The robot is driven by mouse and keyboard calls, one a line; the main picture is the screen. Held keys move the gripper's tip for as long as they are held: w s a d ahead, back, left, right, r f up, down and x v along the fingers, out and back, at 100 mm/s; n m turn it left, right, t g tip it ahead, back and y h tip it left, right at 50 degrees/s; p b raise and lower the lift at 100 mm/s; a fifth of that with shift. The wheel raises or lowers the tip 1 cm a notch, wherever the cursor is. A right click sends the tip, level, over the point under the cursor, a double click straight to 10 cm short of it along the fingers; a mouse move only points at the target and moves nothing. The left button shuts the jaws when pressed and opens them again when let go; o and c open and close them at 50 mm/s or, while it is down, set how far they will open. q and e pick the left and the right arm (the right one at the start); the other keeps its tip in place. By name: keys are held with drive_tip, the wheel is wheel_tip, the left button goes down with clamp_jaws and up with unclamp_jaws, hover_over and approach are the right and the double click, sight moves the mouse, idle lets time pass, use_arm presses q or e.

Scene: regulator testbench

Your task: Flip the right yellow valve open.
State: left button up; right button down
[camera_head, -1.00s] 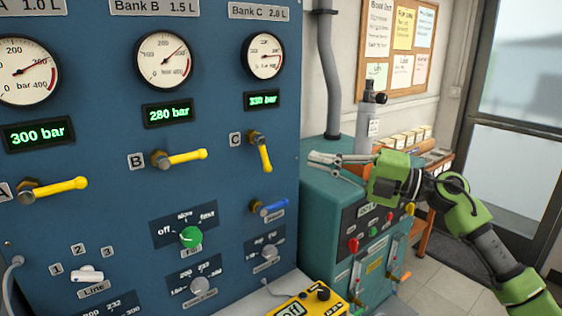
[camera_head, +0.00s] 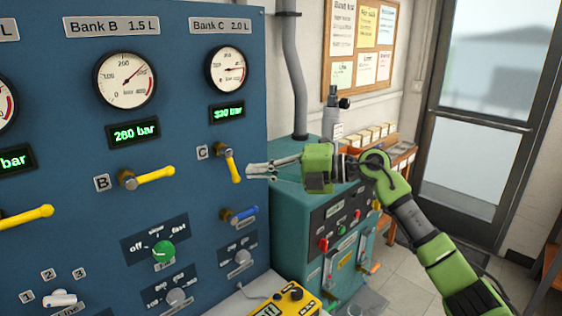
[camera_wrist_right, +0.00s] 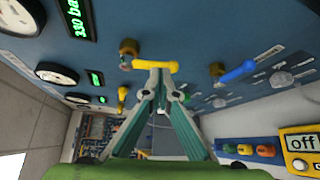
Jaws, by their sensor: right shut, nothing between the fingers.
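The right yellow valve, labelled C (camera_head: 233,165), is on the blue panel under the 330 bar display. Its handle hangs down, tilted slightly right. My right gripper (camera_head: 250,170) is shut and empty, its tips just right of the handle in the head view. In the right wrist view the yellow handle (camera_wrist_right: 160,66) extends sideways from its brass body (camera_wrist_right: 127,52), right at the tips of my right gripper (camera_wrist_right: 157,76). I cannot tell whether they touch. My left gripper is not in view.
Yellow valve B (camera_head: 150,176) is to the left, its handle near horizontal. A blue-handled valve (camera_head: 240,215) sits below valve C. A teal cabinet (camera_head: 290,205) stands under my right forearm. A yellow device (camera_head: 287,303) lies at the bottom.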

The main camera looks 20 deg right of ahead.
sight(232, 167)
drive_tip(key=shift+p+x, duration=0.3)
drive_tip(key=shift+x, duration=0.85)
drive_tip(key=shift+s+a+f+m+y, duration=0.1)
drive_tip(key=shift+a+f+m+y, duration=0.2)
drive_tip(key=shift+m, duration=0.1)
drive_tip(key=shift+s+a+f+m+t+y, duration=0.1)
drive_tip(key=shift+a+m+t+y, duration=0.15)
drive_tip(key=shift+m, duration=0.2)
drive_tip(key=shift+s+a+m+t+y, duration=0.1)
drive_tip(key=shift+a+m+t+y, duration=0.05)
drive_tip(key=shift+m+y, duration=0.25)
